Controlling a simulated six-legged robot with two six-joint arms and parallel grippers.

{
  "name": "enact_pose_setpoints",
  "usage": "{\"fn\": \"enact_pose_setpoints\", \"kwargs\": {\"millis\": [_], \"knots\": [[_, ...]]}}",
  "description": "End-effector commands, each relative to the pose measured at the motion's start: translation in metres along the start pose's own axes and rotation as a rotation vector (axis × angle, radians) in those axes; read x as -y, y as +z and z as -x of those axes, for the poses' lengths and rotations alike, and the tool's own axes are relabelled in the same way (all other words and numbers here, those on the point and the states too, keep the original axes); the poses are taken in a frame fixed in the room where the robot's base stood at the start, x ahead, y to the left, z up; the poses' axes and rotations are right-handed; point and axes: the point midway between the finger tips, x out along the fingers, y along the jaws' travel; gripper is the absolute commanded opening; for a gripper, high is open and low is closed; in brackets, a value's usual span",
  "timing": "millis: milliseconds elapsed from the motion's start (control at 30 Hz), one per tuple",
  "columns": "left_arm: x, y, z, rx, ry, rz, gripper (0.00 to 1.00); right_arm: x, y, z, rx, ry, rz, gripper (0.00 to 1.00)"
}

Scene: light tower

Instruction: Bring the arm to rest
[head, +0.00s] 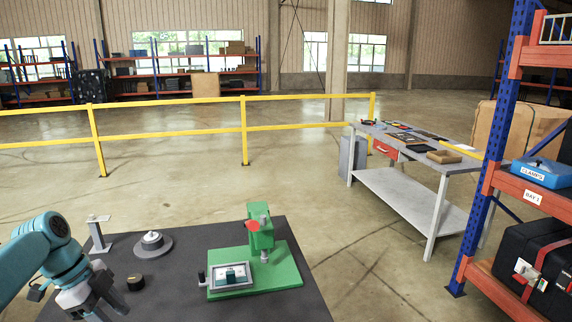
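My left arm comes in from the left edge, teal with a grey end. My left gripper (97,308) is low at the bottom left, over the near left part of the dark table (190,290). Its tips are at the bottom edge of the picture, and I cannot tell whether it is open or shut. I see nothing clearly held in it. A small black round part (135,283) lies just right of it on the table. My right gripper is not in view.
A green fixture (275,275) with an upright and a gauge-like block (232,276) stands on the table's right. A round grey base (153,244) and a small stand (99,234) are farther back. A yellow railing (243,130), workbench (410,196) and shelf rack (505,140) lie beyond.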

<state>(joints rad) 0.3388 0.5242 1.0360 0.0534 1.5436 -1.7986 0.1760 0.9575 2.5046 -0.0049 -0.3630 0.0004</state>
Motion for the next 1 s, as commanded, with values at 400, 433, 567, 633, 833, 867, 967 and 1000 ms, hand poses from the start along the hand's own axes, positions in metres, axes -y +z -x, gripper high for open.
{"fn": "enact_pose_setpoints", "kwargs": {"millis": [400,433,567,633,833,867,967,1000], "knots": [[0.016,-0.001,-0.087,0.008,0.01,0.226,0.46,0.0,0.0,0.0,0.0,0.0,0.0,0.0],[0.016,-0.002,-0.097,0.009,0.01,0.254,0.46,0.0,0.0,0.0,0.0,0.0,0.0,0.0],[0.013,-0.005,-0.146,0.017,0.011,0.387,0.46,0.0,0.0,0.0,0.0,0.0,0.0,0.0],[0.007,-0.008,-0.178,0.022,0.012,0.472,0.46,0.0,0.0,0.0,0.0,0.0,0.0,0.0],[-0.05,-0.025,-0.299,0.044,0.016,0.834,0.46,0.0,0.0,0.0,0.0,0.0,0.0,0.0],[-0.066,-0.028,-0.319,0.048,0.015,0.906,0.46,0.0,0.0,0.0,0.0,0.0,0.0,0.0],[-0.126,-0.041,-0.372,0.057,0.005,1.145,0.46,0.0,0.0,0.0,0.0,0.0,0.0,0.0],[-0.15,-0.046,-0.385,0.057,-0.001,1.232,0.46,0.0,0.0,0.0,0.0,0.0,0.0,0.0]]}}
